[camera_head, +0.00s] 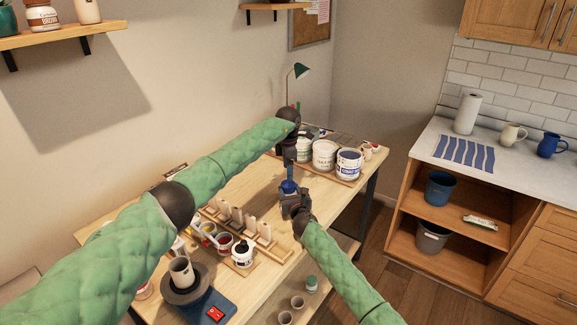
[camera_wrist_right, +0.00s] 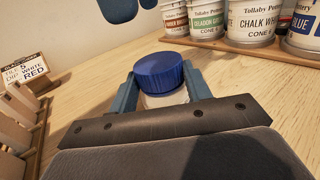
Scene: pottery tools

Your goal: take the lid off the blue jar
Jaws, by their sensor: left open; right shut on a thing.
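The jar has a ribbed blue lid (camera_wrist_right: 160,72) sitting on top of a pale body (camera_wrist_right: 165,99). In the head view the blue lid (camera_head: 288,187) shows near the middle of the table. My right gripper (camera_head: 292,201) is shut on the jar's body from the front, with one finger on each side; its fingers also show in the right wrist view (camera_wrist_right: 160,95). The jar is upright; its base is hidden. My left gripper (camera_head: 289,166) points down just above the lid, open and apart from it. Its blue fingertips (camera_wrist_right: 128,9) show at the top of the right wrist view.
Large glaze tubs (camera_head: 324,154) stand on a wooden board behind the jar. A rack (camera_head: 240,222) and small glaze pots lie to the left. A wheel with a blue base (camera_head: 208,308) is at front left. Bare tabletop surrounds the jar.

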